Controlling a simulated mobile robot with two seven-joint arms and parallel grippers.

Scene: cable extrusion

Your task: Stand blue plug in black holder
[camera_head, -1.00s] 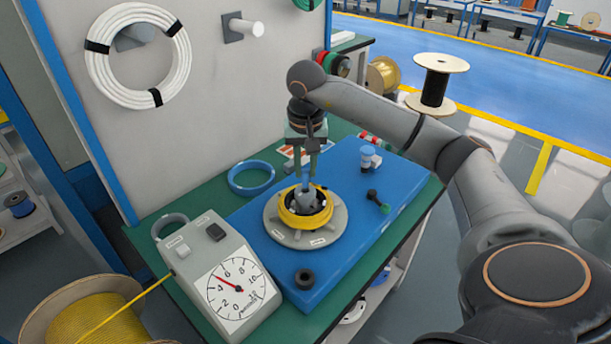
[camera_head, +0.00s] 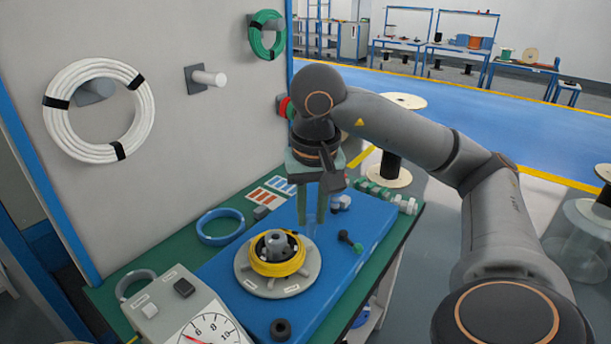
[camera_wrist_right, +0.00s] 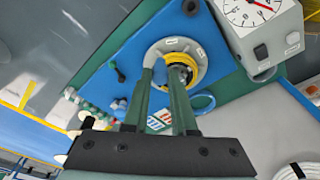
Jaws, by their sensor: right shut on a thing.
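My right gripper (camera_head: 318,205) points down above the blue board, beside and right of the yellow coil. It is shut on the blue plug (camera_head: 316,240), which hangs from the fingertips and blends into the blue board behind it. The black holder (camera_head: 280,329) is a small dark ring with a hole at the board's front edge, apart from the gripper. It also shows in the right wrist view (camera_wrist_right: 190,7). My left gripper is not in view.
The yellow coil (camera_head: 262,268) sits on a round grey fixture (camera_head: 247,283) with a grey-black core. A dial box (camera_head: 165,310) stands at the front left. A blue ring (camera_head: 203,236), a black-and-green piece (camera_head: 350,240) and green and grey fittings (camera_head: 385,194) lie around.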

